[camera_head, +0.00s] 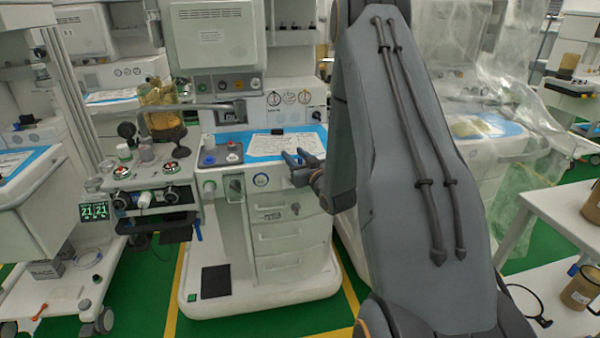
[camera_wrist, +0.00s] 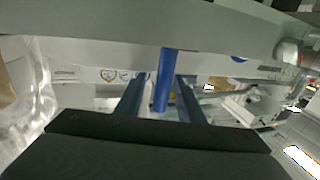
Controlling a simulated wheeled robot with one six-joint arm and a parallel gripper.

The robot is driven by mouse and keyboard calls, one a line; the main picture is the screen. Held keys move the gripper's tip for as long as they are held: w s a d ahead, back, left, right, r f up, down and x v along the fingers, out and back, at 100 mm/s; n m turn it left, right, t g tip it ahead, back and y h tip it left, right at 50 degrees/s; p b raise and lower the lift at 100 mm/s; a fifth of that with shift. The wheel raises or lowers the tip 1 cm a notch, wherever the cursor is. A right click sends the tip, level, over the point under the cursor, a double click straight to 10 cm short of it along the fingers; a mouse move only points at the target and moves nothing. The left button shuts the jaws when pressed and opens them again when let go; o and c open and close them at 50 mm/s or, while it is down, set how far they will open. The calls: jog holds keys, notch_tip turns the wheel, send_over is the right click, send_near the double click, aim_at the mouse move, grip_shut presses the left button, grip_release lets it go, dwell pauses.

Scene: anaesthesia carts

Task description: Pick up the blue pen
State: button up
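My gripper (camera_head: 297,156) is at the front right edge of the middle cart's worktop, close to the white paper sheet. In the wrist view my gripper (camera_wrist: 163,78) has its two dark fingers spread apart. A blue pen (camera_wrist: 166,70) shows between them as a slim blue cylinder. A gap shows between the pen and each finger, so the gripper looks open. One end of the pen meets the pale edge of a surface in the picture. I cannot make out the pen apart from the bluish fingers in the head view.
The paper (camera_head: 285,143) lies on a blue mat (camera_head: 238,137) on the middle cart (camera_head: 285,240). Knobs and a yellowish canister (camera_head: 160,97) stand left. A plastic-draped cart (camera_head: 490,125) is behind my arm. A white table (camera_head: 570,215) is at right. Green floor shows between.

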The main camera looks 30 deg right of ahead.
jog(key=shift+c, duration=0.3)
grip_shut()
jog(key=shift+r, duration=0.15)
